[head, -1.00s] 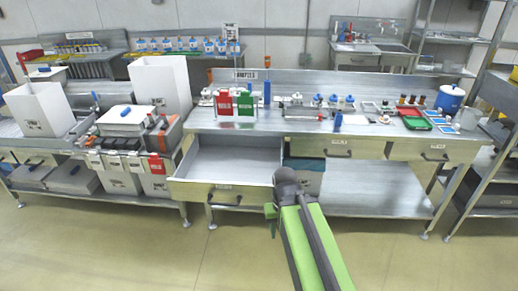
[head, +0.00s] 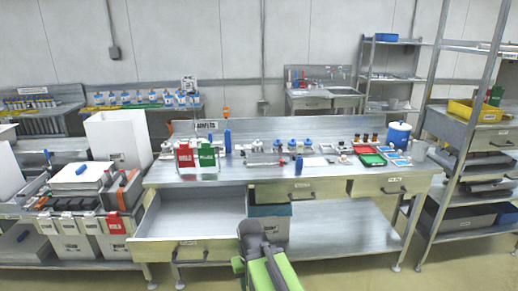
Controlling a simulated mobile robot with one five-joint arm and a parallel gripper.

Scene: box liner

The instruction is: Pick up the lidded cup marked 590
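Several small white containers with blue lids (head: 292,146) stand along the back of the middle steel bench in the head view. Their markings are too small to read, so I cannot tell which, if any, is marked 590. My green and dark grey arm reaches up from the bottom edge, in front of the bench. My gripper's fingers do not show.
The middle bench (head: 330,172) has an open, empty-looking drawer (head: 190,222) jutting out at left. Red and green boxes (head: 207,156) and red and green trays (head: 374,159) stand on top. A metal shelf rack (head: 468,135) is at right. The left bench holds white bins (head: 118,141).

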